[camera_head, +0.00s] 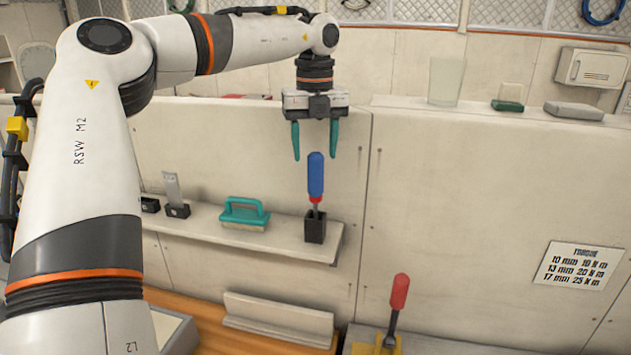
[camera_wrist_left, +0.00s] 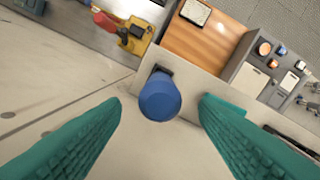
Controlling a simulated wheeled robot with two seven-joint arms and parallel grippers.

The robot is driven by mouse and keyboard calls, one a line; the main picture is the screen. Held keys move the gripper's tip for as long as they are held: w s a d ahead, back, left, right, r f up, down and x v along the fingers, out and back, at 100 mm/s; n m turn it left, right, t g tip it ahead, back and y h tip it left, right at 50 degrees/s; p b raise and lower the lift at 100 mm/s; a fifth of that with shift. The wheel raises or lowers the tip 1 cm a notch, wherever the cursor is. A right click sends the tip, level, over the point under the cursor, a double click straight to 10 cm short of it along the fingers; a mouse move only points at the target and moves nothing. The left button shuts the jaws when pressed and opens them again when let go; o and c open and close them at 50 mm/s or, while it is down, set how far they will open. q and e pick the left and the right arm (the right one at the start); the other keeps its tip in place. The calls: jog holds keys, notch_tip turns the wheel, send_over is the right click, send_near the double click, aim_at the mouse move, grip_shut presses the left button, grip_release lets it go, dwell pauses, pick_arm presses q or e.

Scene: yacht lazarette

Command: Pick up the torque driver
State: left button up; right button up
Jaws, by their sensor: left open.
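The torque driver (camera_head: 316,178) has a blue handle with a red collar and stands upright in a small black holder (camera_head: 315,229) at the right end of the shelf. My left gripper (camera_head: 315,153) points down above it, open and empty. Its two green fingers are apart, with their tips about level with the top of the handle in the head view. In the left wrist view, the blue handle (camera_wrist_left: 160,98) is end-on between the fingers, with clear space on both sides. My right gripper is not in view.
A green-handled brush (camera_head: 244,213) lies on the shelf (camera_head: 280,238) left of the holder. A red-handled tool (camera_head: 398,295) stands in a yellow holder lower right. The panel wall rises behind the shelf. A glass (camera_head: 446,80) stands on the upper ledge.

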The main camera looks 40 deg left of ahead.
aim_at(315, 169)
pick_arm(q)
jog(key=shift+d+f+p, duration=0.15)
jog(key=shift+f+p, duration=0.2)
jog(key=f, duration=0.1)
jog(key=f+p, duration=0.2)
jog(key=shift+s+d+f, duration=0.15)
jog(key=shift+s, duration=0.1)
jog(key=shift+f, duration=0.45)
jog(key=shift+w, duration=0.1)
jog(key=shift+c, duration=0.3)
jog(key=c, duration=1.1)
